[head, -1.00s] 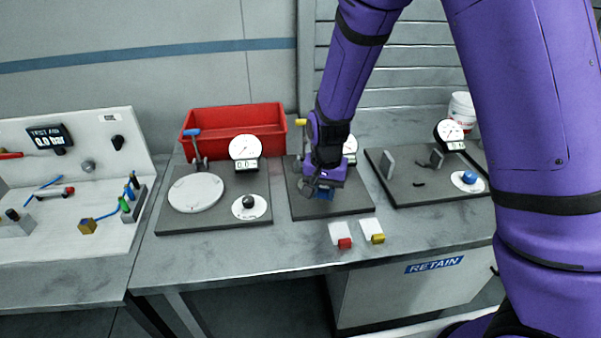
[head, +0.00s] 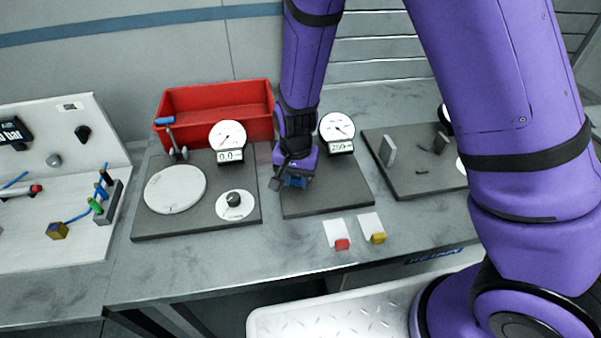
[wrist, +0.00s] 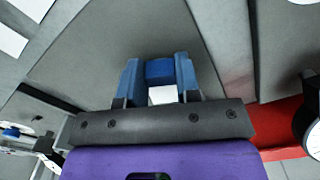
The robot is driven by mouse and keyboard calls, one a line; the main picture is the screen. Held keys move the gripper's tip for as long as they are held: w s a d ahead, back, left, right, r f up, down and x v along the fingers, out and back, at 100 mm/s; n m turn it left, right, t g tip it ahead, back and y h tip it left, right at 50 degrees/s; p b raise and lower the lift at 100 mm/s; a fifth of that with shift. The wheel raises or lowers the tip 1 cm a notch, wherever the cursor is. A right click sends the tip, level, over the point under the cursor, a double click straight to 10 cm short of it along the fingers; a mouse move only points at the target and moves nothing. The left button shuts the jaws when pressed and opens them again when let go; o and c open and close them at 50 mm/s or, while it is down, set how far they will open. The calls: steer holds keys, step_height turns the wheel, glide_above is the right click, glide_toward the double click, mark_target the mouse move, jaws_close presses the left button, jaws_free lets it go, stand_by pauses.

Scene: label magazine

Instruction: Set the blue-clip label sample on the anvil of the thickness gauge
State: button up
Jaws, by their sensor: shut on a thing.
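My gripper (head: 293,184) is over the left part of the middle dark base plate (head: 335,199). In the wrist view its two blue fingers (wrist: 158,80) are shut on the blue clip (wrist: 159,70) of the label sample. Part of its white label (wrist: 163,95) shows between the fingers. The middle gauge has a round dial (head: 337,126) and a small readout at the plate's back right; I take it for the thickness gauge. My arm and gripper hide its anvil in the head view. I cannot tell whether the sample touches anything.
Two white samples with a red clip (head: 342,244) and a yellow clip (head: 378,238) lie in front of the middle plate. A left station (head: 250,219) has a disc, lever and dial. A red bin (head: 222,136) stands behind. A right plate (head: 405,188) holds upright blocks.

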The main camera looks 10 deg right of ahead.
steer(key=shift+f, duration=0.15)
steer(key=o, duration=0.9)
step_height(320, 180, up, 12)
steer(key=shift+r, duration=0.2)
